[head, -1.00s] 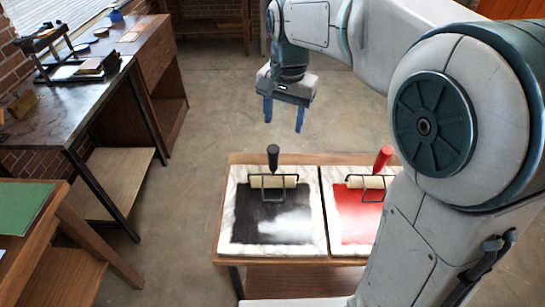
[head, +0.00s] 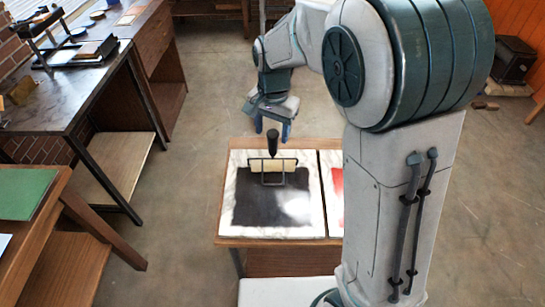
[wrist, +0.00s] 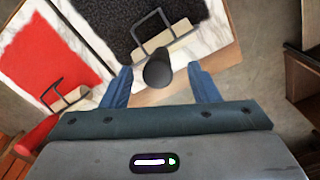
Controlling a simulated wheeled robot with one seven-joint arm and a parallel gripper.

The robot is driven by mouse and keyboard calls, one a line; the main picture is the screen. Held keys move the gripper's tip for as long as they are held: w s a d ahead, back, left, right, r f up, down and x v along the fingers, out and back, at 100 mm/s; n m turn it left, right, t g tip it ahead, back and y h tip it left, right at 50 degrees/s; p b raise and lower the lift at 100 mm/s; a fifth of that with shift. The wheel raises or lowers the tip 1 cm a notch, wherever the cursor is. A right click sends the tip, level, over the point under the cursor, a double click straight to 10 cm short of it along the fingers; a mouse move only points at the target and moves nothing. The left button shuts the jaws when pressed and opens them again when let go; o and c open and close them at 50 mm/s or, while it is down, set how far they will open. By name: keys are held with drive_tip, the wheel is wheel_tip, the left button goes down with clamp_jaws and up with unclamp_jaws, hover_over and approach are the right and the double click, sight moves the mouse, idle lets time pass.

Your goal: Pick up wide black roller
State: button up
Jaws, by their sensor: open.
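The wide black roller (head: 272,144) lies on the left marble slab (head: 312,218), at the back edge of a patch of black ink (head: 262,205). It has a black handle pointing up, a dark wire frame and a pale cylinder. In the wrist view the roller's handle (wrist: 157,72) points toward the camera, between the two blue fingers. My gripper (head: 272,126) is open above and just behind the roller in the head view. The fingers also show in the wrist view (wrist: 160,88). I cannot tell whether they touch the handle.
A red-handled roller (wrist: 62,98) lies on the neighbouring slab with red ink (wrist: 50,52). Both slabs rest on a wooden table (head: 228,243). A workbench with a press (head: 70,50) stands at left. Open floor lies between.

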drive_tip(key=shift+f, duration=1.6)
drive_tip(key=shift+d, duration=0.1)
drive_tip(key=c, duration=1)
drive_tip(key=shift+r, duration=0.1)
